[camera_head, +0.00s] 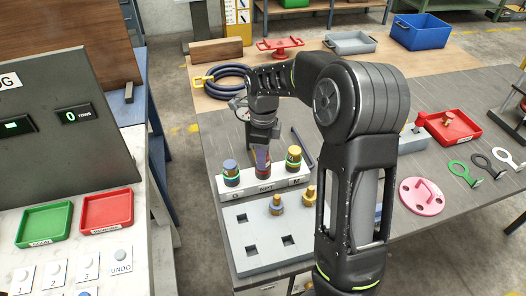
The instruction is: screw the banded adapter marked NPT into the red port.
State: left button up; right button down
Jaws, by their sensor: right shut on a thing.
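My right gripper (262,146) points down at the middle place of a white rack (265,190) labelled G, NPT and M. It is shut on the dark adapter (262,166) behind the NPT label; the fingers hide part of it, and its band is hard to make out. The adapter still appears to be at its place in the rack. I cannot identify a red port; my right arm hides part of the bench. My left gripper is out of view.
A grey plate (262,250) with square holes, holding brass fittings (309,195), lies in front of the rack. A pink flange (422,195) and red tray (468,131) are at right. A coiled hose (220,76) lies behind. A panel and trays stand left.

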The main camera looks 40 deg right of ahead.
jog(key=shift+f, duration=0.1)
jog(key=c, duration=0.9)
grip_release()
jog(key=n, duration=1.1)
jog(key=shift+n, duration=0.3)
